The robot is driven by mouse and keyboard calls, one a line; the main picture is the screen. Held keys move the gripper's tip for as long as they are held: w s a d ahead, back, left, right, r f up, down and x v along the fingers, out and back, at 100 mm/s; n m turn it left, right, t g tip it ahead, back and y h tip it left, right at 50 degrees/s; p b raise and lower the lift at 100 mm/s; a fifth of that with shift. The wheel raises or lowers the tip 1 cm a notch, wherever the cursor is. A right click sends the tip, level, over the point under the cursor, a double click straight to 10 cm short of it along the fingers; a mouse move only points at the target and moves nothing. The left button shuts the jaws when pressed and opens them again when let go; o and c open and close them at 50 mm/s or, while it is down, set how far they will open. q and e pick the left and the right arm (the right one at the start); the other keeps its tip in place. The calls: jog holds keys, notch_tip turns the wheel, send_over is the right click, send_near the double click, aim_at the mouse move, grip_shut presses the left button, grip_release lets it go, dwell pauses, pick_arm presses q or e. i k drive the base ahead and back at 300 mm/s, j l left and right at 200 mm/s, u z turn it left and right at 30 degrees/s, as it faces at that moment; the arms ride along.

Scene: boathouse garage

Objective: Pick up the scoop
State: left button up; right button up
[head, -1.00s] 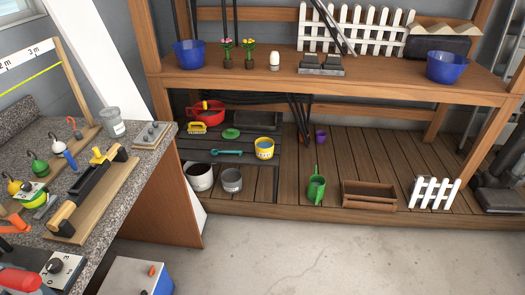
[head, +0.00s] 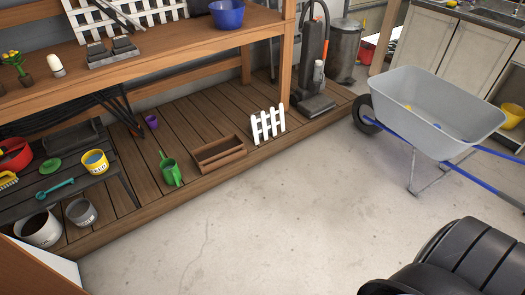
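A teal hand tool with a long handle, which looks like the scoop (head: 55,189), lies on a dark slatted low table (head: 112,182) at the left. A yellow bucket (head: 96,162) stands to its right. A green round piece (head: 50,166) lies just behind it. Neither of my grippers is in view.
A white pot (head: 40,230) and a grey pot (head: 81,212) stand in front of the low table. A green watering can (head: 171,169) and a wooden box (head: 219,154) stand on the deck. A wheelbarrow (head: 440,105) stands right; a dark ribbed object (head: 465,262) is at bottom right. The concrete floor between is clear.

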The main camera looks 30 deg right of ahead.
aim_at(40, 196)
jog(key=z, duration=0.6)
jog(key=u, duration=1.3)
jog(key=i+l, duration=0.25)
